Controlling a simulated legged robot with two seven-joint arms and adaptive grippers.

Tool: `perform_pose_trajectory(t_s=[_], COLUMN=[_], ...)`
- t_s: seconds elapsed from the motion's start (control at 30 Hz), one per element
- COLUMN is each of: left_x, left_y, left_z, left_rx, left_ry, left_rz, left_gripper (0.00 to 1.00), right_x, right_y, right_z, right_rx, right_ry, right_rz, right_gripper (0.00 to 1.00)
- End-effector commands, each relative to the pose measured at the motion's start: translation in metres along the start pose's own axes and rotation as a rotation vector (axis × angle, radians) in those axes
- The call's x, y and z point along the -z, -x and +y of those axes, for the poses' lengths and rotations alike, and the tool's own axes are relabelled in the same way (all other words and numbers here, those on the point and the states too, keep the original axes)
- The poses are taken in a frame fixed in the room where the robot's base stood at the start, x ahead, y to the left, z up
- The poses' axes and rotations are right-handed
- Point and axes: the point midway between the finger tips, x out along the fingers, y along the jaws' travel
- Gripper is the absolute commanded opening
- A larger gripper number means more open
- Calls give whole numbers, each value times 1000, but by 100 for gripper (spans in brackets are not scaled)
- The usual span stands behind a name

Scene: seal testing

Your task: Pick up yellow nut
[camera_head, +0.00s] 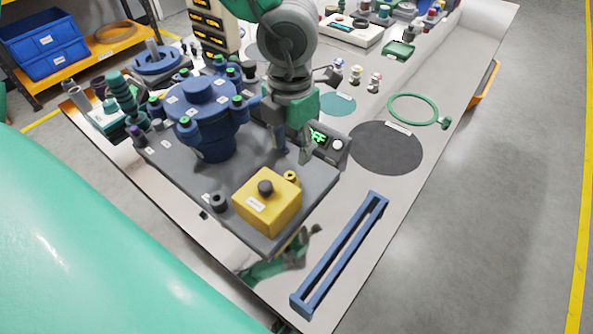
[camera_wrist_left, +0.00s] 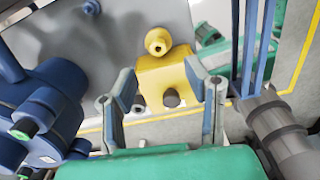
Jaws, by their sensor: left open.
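The yellow nut (camera_head: 291,177) is a small round piece with a hole, beside the far right corner of a yellow box (camera_head: 268,205) with a black knob. In the left wrist view, the yellow nut (camera_wrist_left: 158,42) shows just above the yellow box (camera_wrist_left: 168,80). My left gripper (camera_head: 292,152) points down, open and empty, just beyond the nut in the head view. Its fingers (camera_wrist_left: 160,80) are spread in the wrist view, and the nut is apart from them. My right gripper (camera_head: 308,240) is partly hidden by the grey plate's front edge; its jaw opening is unclear.
A blue valve-like body (camera_head: 210,115) stands on the grey plate (camera_head: 180,165), left of my left gripper. A small display unit (camera_head: 328,146) is close on its right. A blue slotted frame (camera_head: 345,250) lies at front right. A dark round mat (camera_head: 386,148) is bare.

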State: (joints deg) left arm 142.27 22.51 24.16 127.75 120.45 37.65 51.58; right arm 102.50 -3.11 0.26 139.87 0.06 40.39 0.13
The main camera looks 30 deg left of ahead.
Motion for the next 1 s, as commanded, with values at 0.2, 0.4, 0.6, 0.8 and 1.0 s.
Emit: perform_pose_trajectory(t_s=[0.2, 0.4, 0.6, 0.8, 1.0], left_x=[1, 3, 4, 4, 4], left_y=[-26, -47, -74, -79, -79], left_z=[2, -2, -6, -4, -3], left_rx=[1, -3, -5, 0, 1], left_ry=[0, -4, -2, 0, -1], left_rz=[0, 2, 2, 0, 0], left_gripper=[42, 42, 42, 42, 14], right_x=[0, 0, -1, -1, -1], right_y=[-10, -20, -32, -33, -32], right_z=[0, 0, 0, 0, 0], right_rx=[0, 0, 0, 0, 0], right_ry=[0, 1, 1, 0, 0], right_rz=[1, 1, 1, 1, 1], right_gripper=[59, 59, 59, 59, 59])
